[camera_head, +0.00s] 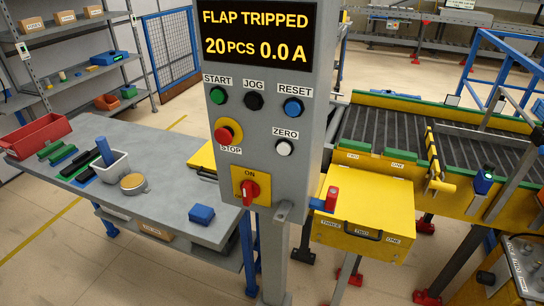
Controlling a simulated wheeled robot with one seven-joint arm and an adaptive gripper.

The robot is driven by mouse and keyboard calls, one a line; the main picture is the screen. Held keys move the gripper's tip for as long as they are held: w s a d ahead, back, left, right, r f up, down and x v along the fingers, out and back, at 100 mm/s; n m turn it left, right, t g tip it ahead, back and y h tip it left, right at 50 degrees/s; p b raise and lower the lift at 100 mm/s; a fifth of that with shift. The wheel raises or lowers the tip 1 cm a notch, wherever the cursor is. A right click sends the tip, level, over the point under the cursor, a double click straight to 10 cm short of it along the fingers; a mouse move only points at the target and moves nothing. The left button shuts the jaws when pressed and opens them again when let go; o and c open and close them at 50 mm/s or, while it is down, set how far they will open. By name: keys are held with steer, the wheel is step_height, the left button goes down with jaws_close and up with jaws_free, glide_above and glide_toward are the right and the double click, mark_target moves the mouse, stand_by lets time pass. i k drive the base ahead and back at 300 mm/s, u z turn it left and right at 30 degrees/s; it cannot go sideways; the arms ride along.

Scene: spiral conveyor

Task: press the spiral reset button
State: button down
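A grey control panel (259,118) stands upright in the middle of the head view. Its blue button (293,108) sits under the label RESET, at the panel's right side. Beside it are a green START button (217,95) and a black JOG button (253,101). Below are a red STOP button (227,133) on a yellow ring and a white ZERO button (284,147). A red rotary switch (249,192) on a yellow plate is marked ON. The display (259,33) reads FLAP TRIPPED, 20 PCS, 0.0 A. My gripper is not in view.
A grey table (160,200) with a red bin (36,136), a white container (113,168) and a blue block (202,214) stands left. A yellow box (365,212) and a conveyor (400,135) lie right. A grey box (525,262) occupies the lower right corner.

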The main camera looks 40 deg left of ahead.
mark_target(292, 108)
steer(key=k, duration=0.35)
steer(key=u, duration=0.85)
steer(key=i, duration=0.45)
steer(key=u, duration=0.45)
